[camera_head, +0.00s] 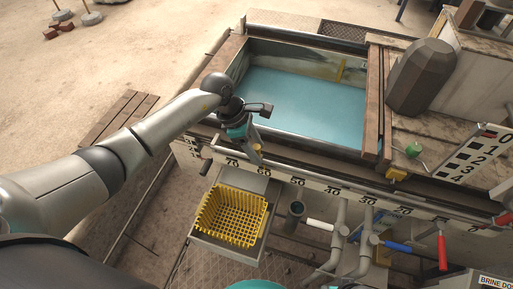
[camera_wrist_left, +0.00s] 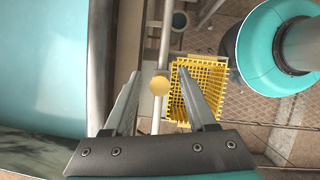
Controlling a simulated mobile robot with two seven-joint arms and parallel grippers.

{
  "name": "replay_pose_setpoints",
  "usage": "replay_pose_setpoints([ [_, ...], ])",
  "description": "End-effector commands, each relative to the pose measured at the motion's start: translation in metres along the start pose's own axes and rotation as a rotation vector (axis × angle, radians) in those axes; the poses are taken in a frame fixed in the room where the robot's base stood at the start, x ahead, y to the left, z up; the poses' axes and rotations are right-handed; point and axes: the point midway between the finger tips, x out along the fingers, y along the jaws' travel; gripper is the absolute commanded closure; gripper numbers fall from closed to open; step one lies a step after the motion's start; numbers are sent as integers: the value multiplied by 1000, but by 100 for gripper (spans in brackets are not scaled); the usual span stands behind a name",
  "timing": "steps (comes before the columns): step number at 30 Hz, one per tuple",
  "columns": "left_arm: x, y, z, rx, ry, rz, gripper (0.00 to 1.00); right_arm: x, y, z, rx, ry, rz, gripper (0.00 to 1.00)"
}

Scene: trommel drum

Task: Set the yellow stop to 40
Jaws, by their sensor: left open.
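The yellow stop shows as a round yellow knob (camera_wrist_left: 160,85) in the left wrist view, on the pale rail. In the head view a bit of the yellow knob (camera_head: 258,147) shows beside my left gripper (camera_head: 255,150), above the scale between 70 and 60. The white scale (camera_head: 316,189) runs along the basin's front, with 40 to the right of the knob. My left gripper (camera_wrist_left: 163,103) is open and points down, with the knob between its fingers in the picture. I cannot tell whether they touch it. My right gripper is not in view.
A basin of blue-green water (camera_head: 305,100) lies behind the rail. A yellow basket (camera_head: 232,216) sits below the scale at the front. Red (camera_head: 442,250) and blue (camera_head: 397,246) handles and pipes stick out at the front right. A yellow block (camera_head: 397,174) sits farther right by the scale.

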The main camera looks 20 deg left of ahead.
Motion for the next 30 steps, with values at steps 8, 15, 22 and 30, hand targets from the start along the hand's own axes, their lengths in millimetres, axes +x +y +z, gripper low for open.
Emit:
replay_pose_setpoints([
  [8,0,0,0,0,0,0,62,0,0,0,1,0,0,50],
  [15,0,0,0,0,0,-1,89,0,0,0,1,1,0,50],
  [22,0,0,0,0,0,-1,100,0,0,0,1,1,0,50],
  [30,0,0,0,0,0,-1,100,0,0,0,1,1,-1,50],
])
